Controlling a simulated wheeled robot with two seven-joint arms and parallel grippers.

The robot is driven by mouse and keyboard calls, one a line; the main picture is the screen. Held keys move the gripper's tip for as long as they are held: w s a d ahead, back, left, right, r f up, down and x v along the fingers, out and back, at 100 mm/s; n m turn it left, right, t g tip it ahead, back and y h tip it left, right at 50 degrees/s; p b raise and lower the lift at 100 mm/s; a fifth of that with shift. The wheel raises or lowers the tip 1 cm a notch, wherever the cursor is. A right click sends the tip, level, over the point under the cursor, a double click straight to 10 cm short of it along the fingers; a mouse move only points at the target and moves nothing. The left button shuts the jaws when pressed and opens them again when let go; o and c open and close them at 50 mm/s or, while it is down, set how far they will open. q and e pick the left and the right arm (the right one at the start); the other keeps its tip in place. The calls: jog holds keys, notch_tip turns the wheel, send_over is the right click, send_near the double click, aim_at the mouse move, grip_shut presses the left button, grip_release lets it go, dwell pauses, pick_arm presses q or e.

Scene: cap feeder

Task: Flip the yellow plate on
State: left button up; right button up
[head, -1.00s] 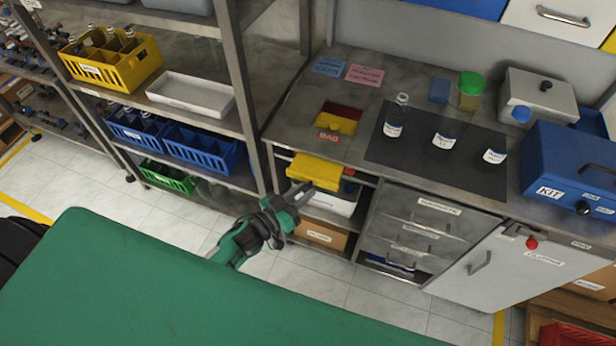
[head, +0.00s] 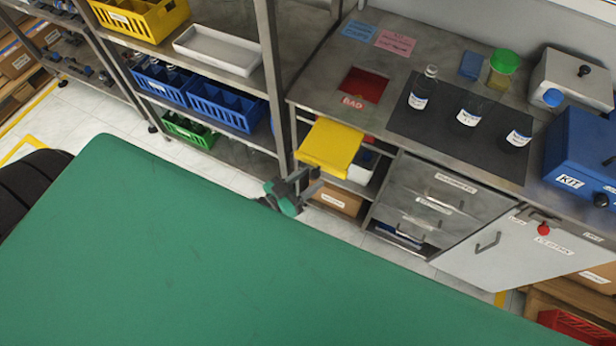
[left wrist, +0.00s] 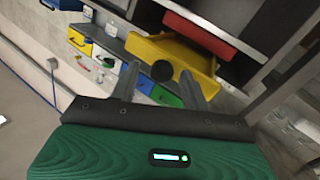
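The yellow plate (head: 330,148) sticks out from the front of the bench, below the square opening marked BAD (head: 364,86). Its outer end slopes down. It also shows in the left wrist view (left wrist: 172,50), ahead of the fingers. My left gripper (head: 304,186) is just below and in front of the plate's outer end. Its fingers (left wrist: 160,84) are spread apart in the left wrist view. A small dark round thing (left wrist: 162,71) shows between them; I cannot tell what it is. Whether a finger touches the plate is unclear. My right gripper is out of view.
A dark mat (head: 400,135) with several labelled bottles lies on the bench. A blue KIT box (head: 582,160) stands at the right. Drawers (head: 432,190) are right of the plate. A steel rack (head: 265,50) with yellow, white, blue and green bins stands left.

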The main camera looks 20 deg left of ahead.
pick_arm(q)
jog(key=shift+w, duration=0.15)
jog(key=b+v, duration=0.3)
jog(key=v, duration=1.1)
jog(key=shift+d, duration=0.1)
dwell(0.3)
